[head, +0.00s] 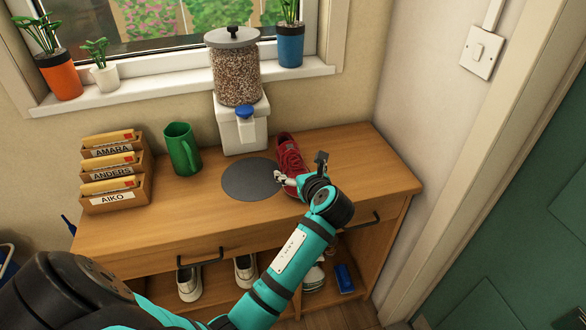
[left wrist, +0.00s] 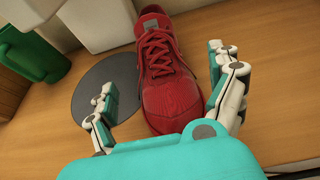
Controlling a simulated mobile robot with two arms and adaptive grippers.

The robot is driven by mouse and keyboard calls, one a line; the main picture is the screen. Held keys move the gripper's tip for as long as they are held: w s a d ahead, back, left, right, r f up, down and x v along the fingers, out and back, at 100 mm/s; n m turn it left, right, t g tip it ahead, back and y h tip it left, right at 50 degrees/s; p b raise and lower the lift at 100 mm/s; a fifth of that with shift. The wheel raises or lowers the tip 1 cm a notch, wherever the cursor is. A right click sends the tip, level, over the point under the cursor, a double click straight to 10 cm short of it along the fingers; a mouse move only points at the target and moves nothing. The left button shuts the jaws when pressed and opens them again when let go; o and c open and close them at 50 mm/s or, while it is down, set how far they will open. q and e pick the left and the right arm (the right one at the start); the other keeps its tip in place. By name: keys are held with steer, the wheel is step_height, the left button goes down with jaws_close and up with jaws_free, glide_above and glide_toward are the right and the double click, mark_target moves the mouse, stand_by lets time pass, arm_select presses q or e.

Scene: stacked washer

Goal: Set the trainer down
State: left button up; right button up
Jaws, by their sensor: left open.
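A red trainer (head: 290,156) stands upright on the wooden cabinet top, at the right edge of a round dark grey mat (head: 247,180). In the left wrist view the red trainer (left wrist: 167,75) points its toe toward my palm and partly covers the right side of the mat (left wrist: 92,104). My left gripper (head: 304,172) is open at the toe end of the trainer. In the left wrist view its fingers (left wrist: 166,92) are spread on both sides of the shoe, with gaps to it. My right gripper is not in view.
A green mug (head: 182,149), a letter sorter (head: 114,172) and a grain dispenser (head: 239,125) stand left of and behind the mat. The cabinet top (head: 372,165) is clear on the right. White shoes (head: 190,282) lie on the shelf below.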

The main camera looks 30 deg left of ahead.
mark_target(295, 165)
arm_select(q)
steer(key=x, duration=0.5)
steer(key=shift+w+f, duration=0.1)
steer(key=c, duration=1.5)
